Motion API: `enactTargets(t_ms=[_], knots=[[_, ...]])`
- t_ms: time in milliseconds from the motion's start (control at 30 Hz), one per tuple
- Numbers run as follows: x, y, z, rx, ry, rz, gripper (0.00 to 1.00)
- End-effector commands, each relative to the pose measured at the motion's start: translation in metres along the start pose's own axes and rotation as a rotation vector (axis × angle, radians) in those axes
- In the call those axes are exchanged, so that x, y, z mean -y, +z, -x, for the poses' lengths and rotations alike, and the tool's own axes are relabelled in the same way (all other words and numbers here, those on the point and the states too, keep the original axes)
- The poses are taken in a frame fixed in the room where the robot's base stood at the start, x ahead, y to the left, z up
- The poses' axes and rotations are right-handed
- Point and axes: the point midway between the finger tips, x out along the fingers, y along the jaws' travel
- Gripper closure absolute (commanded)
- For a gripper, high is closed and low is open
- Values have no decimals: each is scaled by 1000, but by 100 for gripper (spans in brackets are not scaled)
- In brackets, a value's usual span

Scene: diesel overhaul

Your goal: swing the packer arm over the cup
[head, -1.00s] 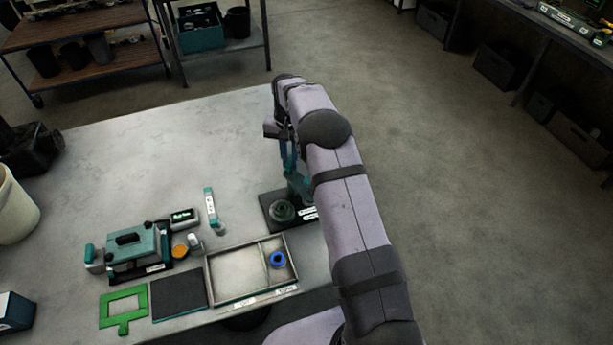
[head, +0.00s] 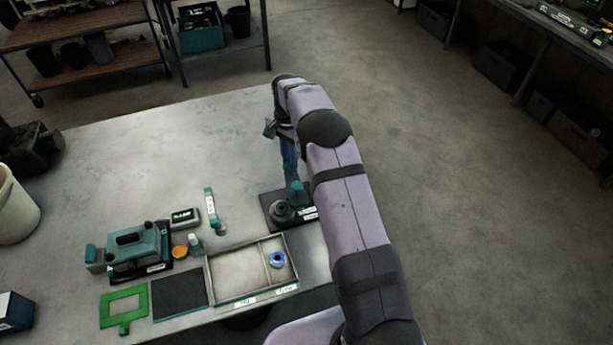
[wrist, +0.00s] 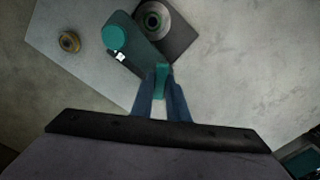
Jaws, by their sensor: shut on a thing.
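The packer stands on a dark base plate (head: 268,212) near the table's right side, partly hidden by my arm in the head view. Its round cup (head: 281,210) also shows in the wrist view (wrist: 153,20), with its top uncovered. The packer arm (wrist: 139,52), a dark teal bar with a round teal knob (wrist: 114,37), lies beside the cup rather than over it. My gripper (wrist: 162,80) is shut on a teal upright piece at the near end of that bar. The blue fingers also show in the head view (head: 289,155).
A two-part tray (head: 235,272) holds a blue-rimmed ring (head: 277,260). Left of it are a black pad (head: 179,294), a green frame (head: 124,307) and a teal device (head: 137,245). A brass-coloured ring (wrist: 69,42) lies left of the packer in the wrist view. The table's far half is clear.

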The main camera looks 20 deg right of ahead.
Motion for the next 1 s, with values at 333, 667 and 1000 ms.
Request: enactTargets(t_ms=[333, 667, 1000], knots=[[0, 0, 0, -1, -1, -293, 100], [0, 0, 0, -1, -1, -312, 100], [0, 0, 1, -1, -1, -557, 100]])
